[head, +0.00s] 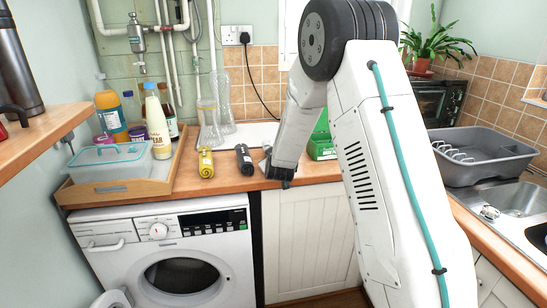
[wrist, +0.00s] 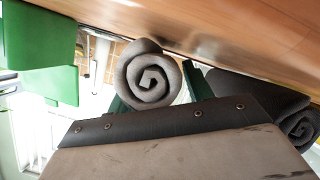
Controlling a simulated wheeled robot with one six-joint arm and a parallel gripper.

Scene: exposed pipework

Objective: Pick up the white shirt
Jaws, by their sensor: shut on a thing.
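My gripper (head: 279,170) is low at the counter's front edge, right of the black roll, in the head view. In the wrist view my gripper (wrist: 158,88) has its dark green fingers on both sides of a rolled cloth (wrist: 150,78), shut on it. The roll's spiral end looks grey-brown in shade. In the head view a small pale bit of the rolled cloth (head: 265,163) shows beside the gripper; my arm hides the rest. It appears to be the white shirt. I cannot tell whether it touches the counter.
A black roll (head: 244,159) and a yellow roll (head: 206,162) lie left of the gripper. Glass bottles (head: 209,122) stand behind them. A wooden tray (head: 110,192) with bottles and a lidded box is at left. A green box (head: 321,147) is behind my arm.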

